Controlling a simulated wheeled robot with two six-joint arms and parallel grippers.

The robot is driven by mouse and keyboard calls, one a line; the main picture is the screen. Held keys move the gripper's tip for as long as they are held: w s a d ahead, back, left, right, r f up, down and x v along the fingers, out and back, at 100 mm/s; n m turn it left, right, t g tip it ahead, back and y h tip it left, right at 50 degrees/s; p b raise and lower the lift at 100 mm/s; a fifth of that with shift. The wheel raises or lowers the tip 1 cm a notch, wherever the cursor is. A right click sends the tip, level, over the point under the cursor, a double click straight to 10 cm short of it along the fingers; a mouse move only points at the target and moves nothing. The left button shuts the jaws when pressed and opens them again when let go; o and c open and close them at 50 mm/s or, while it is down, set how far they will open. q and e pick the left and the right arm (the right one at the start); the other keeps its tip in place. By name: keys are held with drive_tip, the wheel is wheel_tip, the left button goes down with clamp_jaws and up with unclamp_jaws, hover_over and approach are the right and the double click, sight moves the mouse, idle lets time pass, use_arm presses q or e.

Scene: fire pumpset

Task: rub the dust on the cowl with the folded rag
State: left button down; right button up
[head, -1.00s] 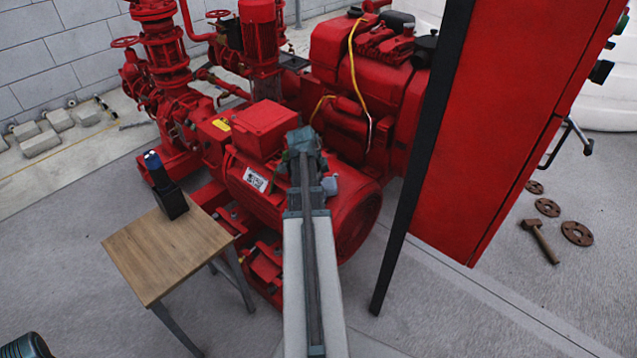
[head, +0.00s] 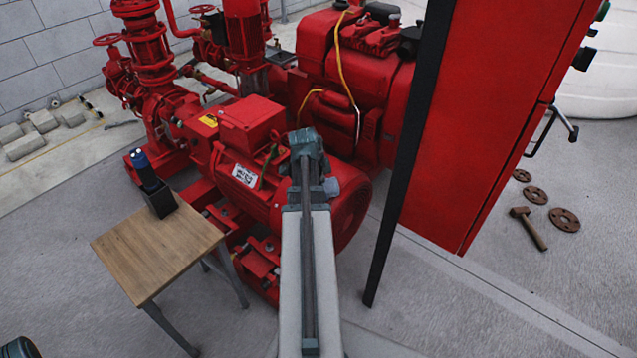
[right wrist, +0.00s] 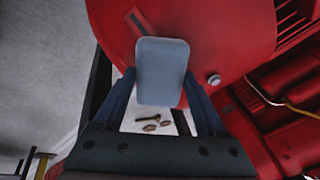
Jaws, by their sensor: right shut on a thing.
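The cowl (head: 350,212) is the red rounded end of the motor, in the middle of the head view. It fills the upper middle of the right wrist view (right wrist: 220,30), with a small brownish mark (right wrist: 138,20) near its edge; I cannot tell if this is dust. My right gripper (right wrist: 160,100) is shut on the folded rag (right wrist: 162,70), a grey-blue rounded pad.
A wooden table (head: 150,255) with a dark blue-topped object (head: 150,183) stands at left. A red cabinet (head: 490,120) with a black post (head: 405,180) is close on the right. A hammer (head: 528,228) and rusty flanges (head: 565,219) lie on the floor beyond.

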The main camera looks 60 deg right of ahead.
drive_tip(key=shift+s+a, duration=0.2)
drive_tip(key=shift+s, duration=0.4)
drive_tip(key=shift+f, duration=0.1)
drive_tip(key=shift+w, duration=0.15)
drive_tip(key=shift+w+d, duration=0.3)
drive_tip(key=shift+w, duration=0.55)
drive_tip(key=shift+w+d, duration=0.1)
drive_tip(key=shift+w, duration=0.45)
drive_tip(key=shift+w, duration=0.1)
drive_tip(key=shift+w+d, duration=0.2)
drive_tip(key=shift+w, duration=0.45)
drive_tip(key=shift+w+d, duration=0.15)
drive_tip(key=shift+w, duration=0.5)
